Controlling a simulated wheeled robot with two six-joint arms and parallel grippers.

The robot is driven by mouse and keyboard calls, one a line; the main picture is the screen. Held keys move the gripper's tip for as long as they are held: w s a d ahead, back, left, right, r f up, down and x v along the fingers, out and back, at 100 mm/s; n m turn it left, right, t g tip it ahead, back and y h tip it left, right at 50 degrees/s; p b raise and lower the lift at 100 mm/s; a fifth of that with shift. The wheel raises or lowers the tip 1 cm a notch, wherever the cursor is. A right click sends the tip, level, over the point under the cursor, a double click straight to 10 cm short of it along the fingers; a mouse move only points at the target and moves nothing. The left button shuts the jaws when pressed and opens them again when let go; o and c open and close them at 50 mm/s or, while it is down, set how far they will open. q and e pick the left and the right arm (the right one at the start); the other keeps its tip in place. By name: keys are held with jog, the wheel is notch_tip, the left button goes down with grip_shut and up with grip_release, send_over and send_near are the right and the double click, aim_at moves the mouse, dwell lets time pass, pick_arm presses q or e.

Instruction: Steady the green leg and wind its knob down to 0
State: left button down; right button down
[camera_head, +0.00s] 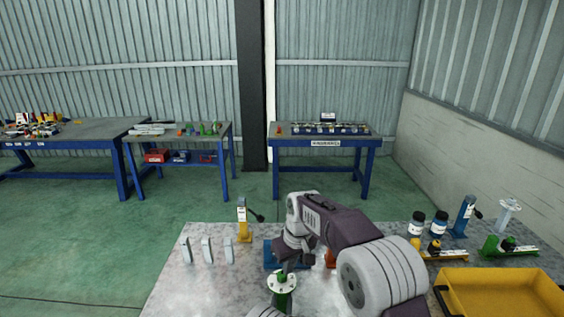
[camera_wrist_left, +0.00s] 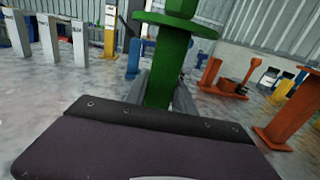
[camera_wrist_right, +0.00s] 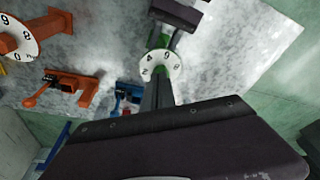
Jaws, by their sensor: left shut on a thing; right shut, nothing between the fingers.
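The green leg (camera_head: 283,302) stands upright at the table's front edge, with a white numbered dial (camera_wrist_right: 147,71) near its top and a green knob (camera_head: 282,276) above the dial. In the left wrist view its green post (camera_wrist_left: 167,70) rises between the fingers of my left gripper (camera_wrist_left: 163,92), which is shut on it below a round green flange. My right gripper (camera_wrist_right: 158,92) is shut and empty, its fingertips right by the knob and dial. The fingers partly cover the dial, so its reading cannot be told.
An orange leg with a dial (camera_wrist_right: 17,38) and an orange clamp (camera_wrist_right: 66,88) stand nearby. A yellow tray (camera_head: 505,283), bottles (camera_head: 416,228) and a green clamp (camera_head: 493,247) are at the right. Grey plates (camera_head: 207,250) stand at the left. The table's left front is clear.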

pick_arm(q)
jog(key=shift+f, duration=0.2)
pick_arm(e)
notch_tip(320, 180, down, 5)
jog(key=shift+s+f, duration=0.1)
pick_arm(q)
jog(key=shift+s, duration=0.1)
pick_arm(e)
jog(key=shift+w+a, duration=0.15)
jog(key=shift+w, duration=0.2)
dwell(0.4)
jog(key=shift+w, duration=0.15)
dwell(0.5)
jog(key=shift+s+d, duration=0.25)
jog(key=shift+s, duration=0.15)
jog(key=w+v, duration=0.1)
jog(key=v, duration=0.5)
jog(key=shift+a, duration=0.3)
